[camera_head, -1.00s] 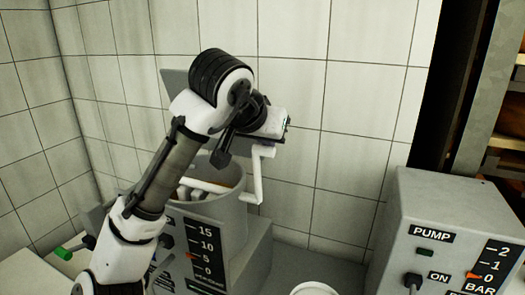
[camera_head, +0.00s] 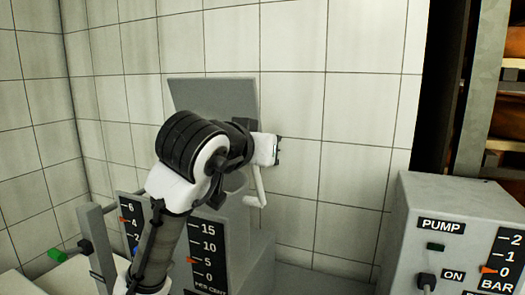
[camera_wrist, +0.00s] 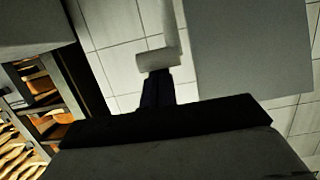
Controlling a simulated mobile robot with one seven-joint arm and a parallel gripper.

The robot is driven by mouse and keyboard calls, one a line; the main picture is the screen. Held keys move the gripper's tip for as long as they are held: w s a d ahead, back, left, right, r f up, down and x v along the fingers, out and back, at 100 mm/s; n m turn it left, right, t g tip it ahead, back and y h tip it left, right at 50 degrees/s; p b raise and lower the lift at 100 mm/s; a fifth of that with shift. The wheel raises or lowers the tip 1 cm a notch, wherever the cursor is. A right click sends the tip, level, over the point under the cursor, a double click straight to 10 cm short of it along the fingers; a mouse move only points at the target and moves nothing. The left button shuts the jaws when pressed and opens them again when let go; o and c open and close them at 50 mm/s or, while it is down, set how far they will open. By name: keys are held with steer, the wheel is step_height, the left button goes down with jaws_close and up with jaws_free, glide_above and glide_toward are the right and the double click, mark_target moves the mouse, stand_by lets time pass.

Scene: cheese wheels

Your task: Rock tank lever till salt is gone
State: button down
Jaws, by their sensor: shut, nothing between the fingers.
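The grey tank (camera_head: 236,184) stands against the tiled wall, mostly hidden behind my arm. Its white lever (camera_head: 259,186) hangs at the tank's right side, its top hidden by my wrist. In the wrist view the lever (camera_wrist: 158,61) shows as a white bar with a thicker end, just beyond my fingertips. My gripper (camera_wrist: 157,86) is shut and empty, its dark fingers pointing at that end. I cannot tell whether they touch it. The salt gauge (camera_head: 208,247), marked 15 to 0 per cent, has its orange pointer near 5. The tank's contents are hidden.
A grey pump box (camera_head: 440,200) stands at the right, its bar gauge pointer near 0. A grey upright plate (camera_head: 215,98) rises behind my wrist. Shelves are at the far right.

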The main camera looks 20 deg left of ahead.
steer(key=shift+w+r+p, duration=0.35)
steer(key=shift+r+p, duration=0.05)
steer(key=s+r, duration=0.5)
steer(key=r, duration=0.2)
steer(key=shift+r+p, duration=0.35)
steer(key=shift+p, duration=0.05)
steer(key=shift+a, duration=0.1)
